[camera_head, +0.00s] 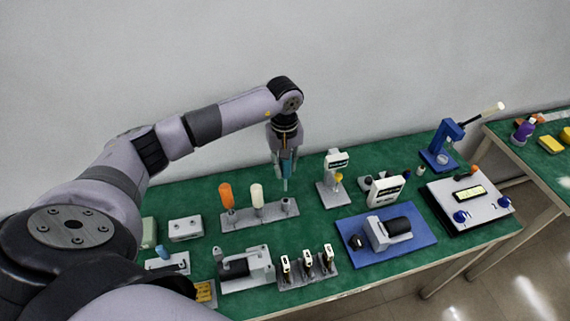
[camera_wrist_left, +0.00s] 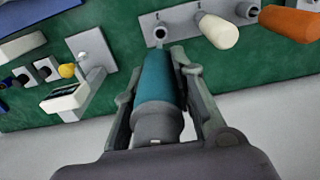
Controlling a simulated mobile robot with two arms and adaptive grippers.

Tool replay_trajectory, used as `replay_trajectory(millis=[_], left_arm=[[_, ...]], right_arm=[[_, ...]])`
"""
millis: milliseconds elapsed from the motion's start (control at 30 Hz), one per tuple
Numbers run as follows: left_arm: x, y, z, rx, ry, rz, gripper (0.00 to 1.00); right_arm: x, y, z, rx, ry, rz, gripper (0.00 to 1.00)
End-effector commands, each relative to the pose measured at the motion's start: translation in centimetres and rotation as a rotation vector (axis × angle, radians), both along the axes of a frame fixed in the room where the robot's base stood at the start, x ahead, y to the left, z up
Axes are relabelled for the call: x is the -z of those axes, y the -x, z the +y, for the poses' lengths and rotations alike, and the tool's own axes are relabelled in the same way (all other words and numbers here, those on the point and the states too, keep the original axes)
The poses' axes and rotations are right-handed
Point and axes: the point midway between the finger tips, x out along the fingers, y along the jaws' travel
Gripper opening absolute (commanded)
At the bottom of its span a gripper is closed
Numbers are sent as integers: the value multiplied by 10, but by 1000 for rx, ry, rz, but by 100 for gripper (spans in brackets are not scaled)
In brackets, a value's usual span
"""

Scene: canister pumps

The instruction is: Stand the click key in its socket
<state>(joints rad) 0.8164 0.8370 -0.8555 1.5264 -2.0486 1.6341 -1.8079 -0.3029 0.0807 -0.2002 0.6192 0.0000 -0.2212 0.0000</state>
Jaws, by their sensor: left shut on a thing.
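The click key, a tool with a teal handle (camera_head: 287,168), is held in my left gripper (camera_head: 286,162) above the back of the green table. In the left wrist view the teal handle (camera_wrist_left: 157,82) lies between both fingers of my left gripper (camera_wrist_left: 160,75). A grey rack (camera_head: 273,213) stands below, with an orange-handled tool (camera_head: 226,195) and a white-handled tool (camera_head: 257,195) upright in it. An empty socket (camera_head: 285,204) is at the rack's right end; it also shows in the left wrist view (camera_wrist_left: 159,33). The key is above and apart from this socket. My right gripper is not in view.
A grey stand with a small display (camera_head: 336,160) is right of the rack. A pump on a blue mat (camera_head: 352,229), a row of sockets (camera_head: 308,270) and another pump (camera_head: 245,270) are in front. A control box (camera_head: 470,200) and blue stand (camera_head: 440,155) are at right.

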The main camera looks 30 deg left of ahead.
Motion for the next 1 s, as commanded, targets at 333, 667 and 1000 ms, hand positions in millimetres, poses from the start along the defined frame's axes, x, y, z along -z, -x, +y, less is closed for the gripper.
replay_trajectory(millis=[333,667,1000], left_arm=[[28,0,1,-1,-1,-1,0],[51,0,1,-1,-1,-1,0],[75,0,1,-1,0,0,0]], right_arm=[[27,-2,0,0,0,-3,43],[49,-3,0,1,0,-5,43],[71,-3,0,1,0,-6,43]])
